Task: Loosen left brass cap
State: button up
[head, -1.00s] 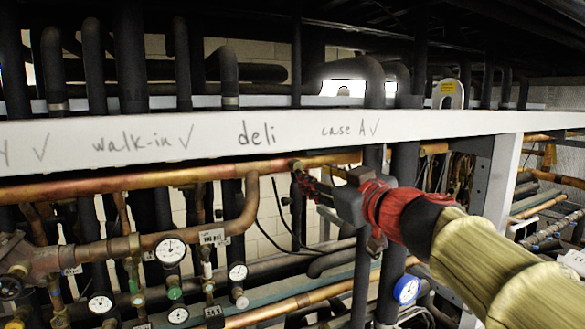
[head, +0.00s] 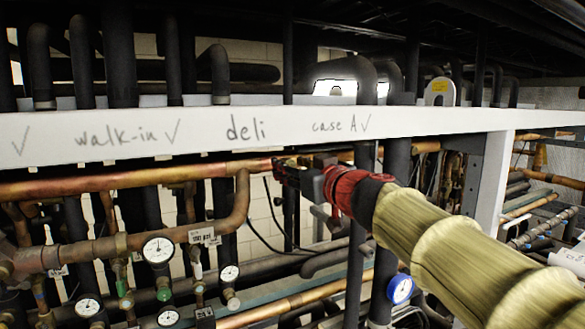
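My gripper (head: 284,172), dark with a red wrist cover, reaches in from the right on my tan-sleeved arm. Its tip is just below the white beam, at the right end of a horizontal copper pipe (head: 120,182). The fingers are small and dark against the pipes, so I cannot tell whether they are open or touching anything. I cannot pick out the left brass cap for certain. Small brass-coloured valve fittings (head: 232,301) sit under the gauges at lower left, well below and left of my gripper. Anything directly behind the gripper is hidden.
The white beam (head: 200,138), handwritten "walk-in", "deli" and "case A", crosses above my gripper. Dial gauges (head: 158,250) crowd the lower left. A blue-rimmed gauge (head: 400,289) is under my arm. Dark vertical pipes (head: 357,265) stand close by the arm. A white post (head: 487,185) stands right.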

jog(key=shift+c, duration=0.3)
grip_shut()
jog(key=shift+n, duration=0.4)
jog(key=n, duration=2.3)
jog(key=shift+f, duration=0.25)
jog(key=shift+n, duration=0.3)
jog(key=shift+o, duration=0.3)
grip_release()
jog(key=shift+r, duration=0.1)
